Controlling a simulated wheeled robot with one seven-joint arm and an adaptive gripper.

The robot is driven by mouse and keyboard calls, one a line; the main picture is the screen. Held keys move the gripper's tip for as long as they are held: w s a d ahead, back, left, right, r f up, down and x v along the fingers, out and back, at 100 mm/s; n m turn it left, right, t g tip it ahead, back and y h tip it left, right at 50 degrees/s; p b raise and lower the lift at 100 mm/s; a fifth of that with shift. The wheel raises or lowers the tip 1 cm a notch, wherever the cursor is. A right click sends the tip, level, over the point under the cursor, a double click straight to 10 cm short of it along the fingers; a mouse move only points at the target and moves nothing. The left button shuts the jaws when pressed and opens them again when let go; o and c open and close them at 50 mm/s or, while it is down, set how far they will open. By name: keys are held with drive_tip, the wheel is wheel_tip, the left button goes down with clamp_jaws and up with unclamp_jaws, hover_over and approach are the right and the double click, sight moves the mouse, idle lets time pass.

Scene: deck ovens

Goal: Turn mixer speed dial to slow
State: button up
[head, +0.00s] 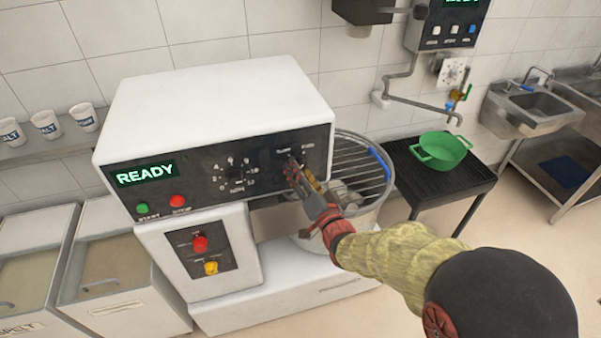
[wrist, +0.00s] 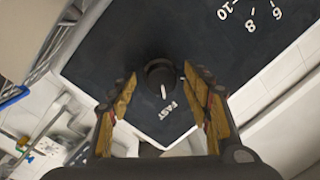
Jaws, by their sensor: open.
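The speed dial is a small dark round knob (wrist: 160,72) on the mixer's black front panel (wrist: 110,50). In the wrist view its white pointer mark faces the word FAST. My gripper (wrist: 166,82) is open, with one finger on each side of the knob and visible gaps between them. In the head view my gripper (head: 297,174) is at the right part of the panel and partly hides the dial. The SLOW label cannot be read. The white mixer (head: 215,95) has a green READY display (head: 146,174).
A numbered dial (head: 236,173) sits left of the speed dial. Green (head: 142,209) and red (head: 177,201) buttons are at the panel's lower left. A wire bowl guard (head: 365,165) stands close right of my gripper. A green pot (head: 440,150) rests on a black table (head: 425,188).

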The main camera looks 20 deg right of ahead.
drive_tip(key=shift+w, duration=0.2)
drive_tip(key=shift+c, duration=0.6)
drive_tip(key=c, duration=1)
